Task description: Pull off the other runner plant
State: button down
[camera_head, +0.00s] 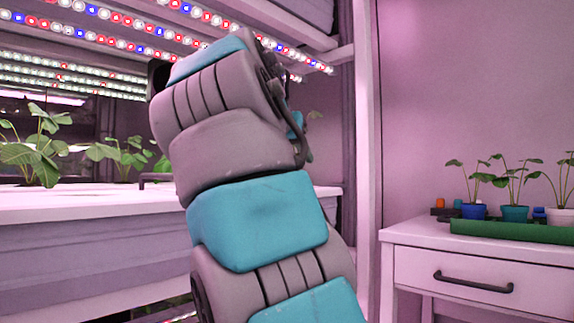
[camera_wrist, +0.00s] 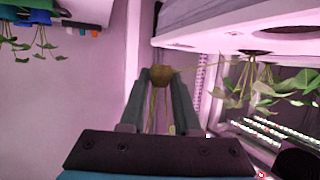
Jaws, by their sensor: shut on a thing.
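In the wrist view, which looks upside down, my gripper (camera_wrist: 161,82) is shut on a small runner plant with a brown root plug (camera_wrist: 161,74). Its thin stems show between the fingers. A thin runner line stretches from near the plug to the larger mother plant (camera_wrist: 262,86) at the right, set in the white growing shelf (camera_wrist: 225,38). In the head view my arm hides the gripper and most of the held plant. Two leafy plants show on the shelf there, one at the far left (camera_head: 40,150) and one nearer the arm (camera_head: 124,156).
A white drawer table (camera_head: 420,236) stands at the right. On it a green tray (camera_head: 500,231) holds potted seedlings in a blue pot (camera_head: 473,211), a teal pot (camera_head: 514,214) and a white pot (camera_head: 560,217). LED strips (camera_head: 100,14) hang above the shelf. A rack post (camera_head: 366,150) stands right of my arm.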

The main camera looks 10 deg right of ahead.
jog(key=shift+s+d+r, duration=0.1)
jog(key=shift+s+d, duration=0.35)
jog(key=shift+s, duration=0.4)
jog(key=shift+w, duration=0.1)
